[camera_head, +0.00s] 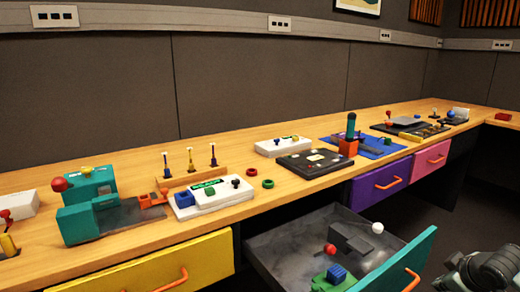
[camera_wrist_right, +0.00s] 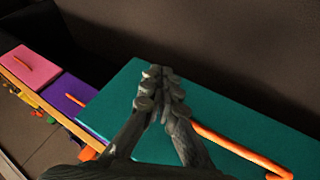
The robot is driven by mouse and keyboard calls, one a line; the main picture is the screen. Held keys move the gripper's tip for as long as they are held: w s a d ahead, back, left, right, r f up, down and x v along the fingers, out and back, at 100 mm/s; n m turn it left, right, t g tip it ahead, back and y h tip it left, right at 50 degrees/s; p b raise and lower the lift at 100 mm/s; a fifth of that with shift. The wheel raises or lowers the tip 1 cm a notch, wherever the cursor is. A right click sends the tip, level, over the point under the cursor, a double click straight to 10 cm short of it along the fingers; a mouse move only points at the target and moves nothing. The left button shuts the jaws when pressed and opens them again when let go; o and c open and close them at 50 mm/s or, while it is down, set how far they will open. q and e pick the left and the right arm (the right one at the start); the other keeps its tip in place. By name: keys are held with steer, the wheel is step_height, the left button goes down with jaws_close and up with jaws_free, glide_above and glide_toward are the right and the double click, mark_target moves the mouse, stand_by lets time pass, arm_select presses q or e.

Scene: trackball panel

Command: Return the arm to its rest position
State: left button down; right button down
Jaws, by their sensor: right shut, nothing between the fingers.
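My right gripper (camera_head: 485,272) is at the lower right corner of the head view, partly cut off, to the right of the open drawer and apart from it. In the right wrist view my right gripper (camera_wrist_right: 160,85) has its dark fingers together, with nothing between them. Behind the fingers is the teal drawer front (camera_wrist_right: 240,135) with its orange handle (camera_wrist_right: 240,150). I cannot tell the exact gap between fingers and drawer front. My left gripper is in neither view.
The wooden desk (camera_head: 130,238) carries several control panels. Yellow (camera_head: 150,270), purple (camera_head: 366,194) and pink (camera_head: 431,159) drawers look shut.

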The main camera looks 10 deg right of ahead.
steer(key=s+d+f+n+g+h, duration=0.1)
steer(key=s+d+f+h, duration=0.1)
steer(key=s+d+f, duration=0.35)
steer(key=s+d+f+n+g+h, duration=0.1)
steer(key=s+d+f, duration=0.1)
steer(key=f, duration=0.6)
steer(key=s+d+f+n+h, duration=0.1)
steer(key=s+d+f+h, duration=0.1)
steer(key=s+d+f, duration=0.35)
steer(key=s+a+f+m+y, duration=0.1)
steer(key=a+f, duration=0.5)
steer(key=a, duration=0.6)
steer(key=s+a+f+m+g+y, duration=0.1)
steer(key=a+f, duration=0.4)
steer(key=a, duration=0.7)
steer(key=s+a+f+m+g+y, duration=0.1)
steer(key=s+a+f+y, duration=0.3)
steer(key=a, duration=0.9)
step_height(320, 180, down, 3)
steer(key=shift+r+m+y, duration=0.2)
steer(key=shift+m+y, duration=0.2)
steer(key=shift+m, duration=0.5)
